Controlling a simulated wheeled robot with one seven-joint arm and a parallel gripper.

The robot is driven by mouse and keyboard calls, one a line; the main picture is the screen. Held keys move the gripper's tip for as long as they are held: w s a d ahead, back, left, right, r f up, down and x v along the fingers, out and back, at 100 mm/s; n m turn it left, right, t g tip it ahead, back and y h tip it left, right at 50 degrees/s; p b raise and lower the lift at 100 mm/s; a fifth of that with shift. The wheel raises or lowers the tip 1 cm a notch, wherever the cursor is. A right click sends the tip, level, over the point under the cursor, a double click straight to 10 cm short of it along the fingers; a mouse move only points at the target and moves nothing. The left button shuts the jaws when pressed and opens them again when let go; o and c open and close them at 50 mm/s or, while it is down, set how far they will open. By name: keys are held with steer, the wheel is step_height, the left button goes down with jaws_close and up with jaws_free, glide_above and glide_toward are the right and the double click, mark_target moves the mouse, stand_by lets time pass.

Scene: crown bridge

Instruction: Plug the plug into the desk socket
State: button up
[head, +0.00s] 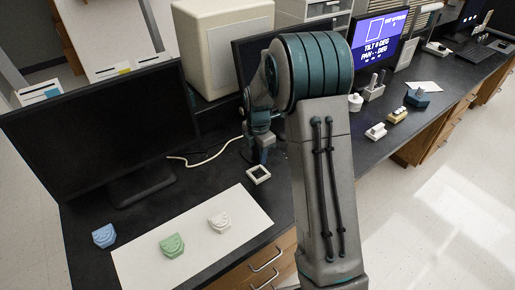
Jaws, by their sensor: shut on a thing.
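My gripper (262,156) points down over the black desk, left of my large arm link. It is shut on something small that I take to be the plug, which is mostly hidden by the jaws. A white cable (207,159) runs from the desk near the monitor up to the gripper. A small white square frame with a dark centre, seemingly the desk socket (258,174), sits on the desk just below the fingertips. I cannot tell whether the plug touches it.
A large black monitor (100,130) stands at left. A cream box (222,45) stands behind. Dental models and a blue-lit screen (378,40) are at right. Drawers (262,268) line the front.

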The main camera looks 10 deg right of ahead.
mark_target(259, 176)
steer(key=shift+f+b, duration=1.7)
steer(key=shift+f, duration=1.05)
steer(key=shift+f+b, duration=0.3)
steer(key=shift+f, duration=0.25)
stand_by(0.9)
steer(key=shift+s+f, duration=0.35)
steer(key=shift+f, duration=0.1)
stand_by(0.4)
steer(key=shift+r, duration=0.25)
steer(key=shift+w+r+p, duration=0.2)
steer(key=shift+r+p, duration=0.05)
steer(key=shift+p, duration=0.05)
steer(key=shift+w+r, duration=0.2)
steer(key=shift+r, duration=0.4)
stand_by(0.9)
stand_by(0.9)
